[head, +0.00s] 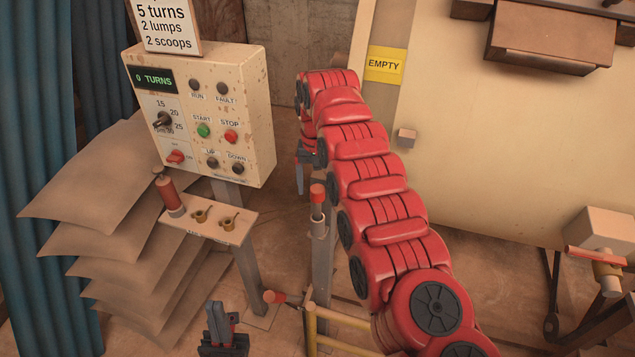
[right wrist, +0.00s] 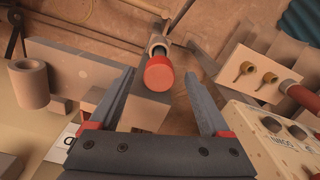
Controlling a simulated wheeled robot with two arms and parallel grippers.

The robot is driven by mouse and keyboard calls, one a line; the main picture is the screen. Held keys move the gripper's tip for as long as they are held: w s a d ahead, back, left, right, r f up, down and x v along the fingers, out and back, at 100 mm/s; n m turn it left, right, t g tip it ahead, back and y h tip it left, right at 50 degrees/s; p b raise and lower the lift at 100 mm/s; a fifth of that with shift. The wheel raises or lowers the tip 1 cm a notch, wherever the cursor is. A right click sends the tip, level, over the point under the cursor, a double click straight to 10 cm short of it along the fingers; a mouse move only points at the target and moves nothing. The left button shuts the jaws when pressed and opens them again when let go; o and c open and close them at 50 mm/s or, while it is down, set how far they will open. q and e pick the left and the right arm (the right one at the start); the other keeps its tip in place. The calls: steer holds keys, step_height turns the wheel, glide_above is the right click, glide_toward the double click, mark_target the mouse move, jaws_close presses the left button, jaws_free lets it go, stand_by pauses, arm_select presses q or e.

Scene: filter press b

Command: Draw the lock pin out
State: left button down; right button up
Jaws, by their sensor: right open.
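The lock pin, with a red cap (head: 317,192), stands upright in a grey post (head: 321,250) right of the control box. In the right wrist view its red cap (right wrist: 159,73) appears between my finger tips, with a gap on each side. My right gripper (head: 301,188) points down just left of and behind the cap; its open, empty fingers (right wrist: 158,85) also show in the right wrist view. My left gripper (head: 222,318) is low at the bottom edge, apart from the pin; its finger opening is unclear.
The control box (head: 258,110) reads "0 TURNS". A small shelf (head: 235,228) holds a red cylinder (head: 168,192) and two brass pieces. Stacked sacks (head: 90,215) lie at left. A large pale panel (head: 480,150) with an "EMPTY" sign (head: 384,64) fills the right. A yellow rail (head: 340,318) stands below.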

mark_target(318, 204)
steer(key=shift+s+a+f+p, duration=0.1)
steer(key=shift+s+f+p, duration=0.1)
steer(key=shift+f+p, duration=0.5)
step_height(318, 204, down, 4)
steer(key=shift+w+r+p, duration=0.1)
steer(key=shift+w+p, duration=0.05)
steer(key=shift+p, duration=0.5)
steer(key=shift+f, duration=0.6)
jaws_close()
